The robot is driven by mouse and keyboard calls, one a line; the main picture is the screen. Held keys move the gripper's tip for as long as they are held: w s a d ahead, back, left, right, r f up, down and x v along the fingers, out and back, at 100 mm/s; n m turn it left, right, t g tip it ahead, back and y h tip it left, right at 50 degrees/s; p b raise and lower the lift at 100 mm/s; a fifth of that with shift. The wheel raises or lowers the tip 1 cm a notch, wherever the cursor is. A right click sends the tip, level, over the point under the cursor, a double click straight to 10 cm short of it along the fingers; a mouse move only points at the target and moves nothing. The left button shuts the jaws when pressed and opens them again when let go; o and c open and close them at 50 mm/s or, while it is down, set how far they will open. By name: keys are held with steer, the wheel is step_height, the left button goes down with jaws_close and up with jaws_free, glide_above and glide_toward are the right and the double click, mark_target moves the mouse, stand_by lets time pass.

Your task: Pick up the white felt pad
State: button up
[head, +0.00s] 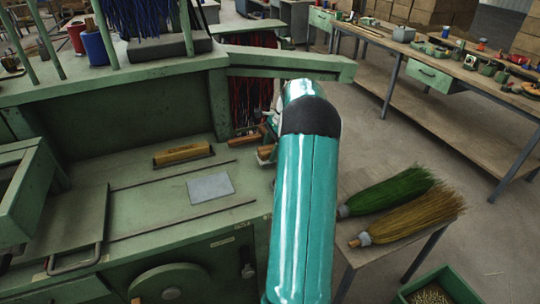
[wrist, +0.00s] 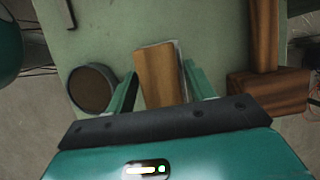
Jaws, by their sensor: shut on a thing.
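In the wrist view, a wooden block with a thin white layer along its right side, which looks like the white felt pad (wrist: 159,77), sits between the fingers of my gripper (wrist: 161,72). The fingers are shut on its two sides. Its near end is hidden by the gripper body. Whether it touches the green surface under it, I cannot tell. In the head view, my teal arm hides most of the gripper. A small brown and white piece shows just left of the arm, too small to name surely.
A round dark-topped tin (wrist: 93,88) stands left of the fingers and brown wooden pieces (wrist: 268,92) lie right. On the green bench lie a yellow-brown wooden block (head: 182,153) and a flat pale grey sheet (head: 210,187). Green and straw brooms (head: 415,218) lie on a side table.

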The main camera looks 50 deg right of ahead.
steer(key=s+a+r, duration=0.9)
steer(key=a, duration=0.1)
steer(key=shift+s+a+r, duration=0.2)
steer(key=shift+r, duration=0.2)
steer(key=o, duration=0.4)
steer(key=shift+c, duration=1.3)
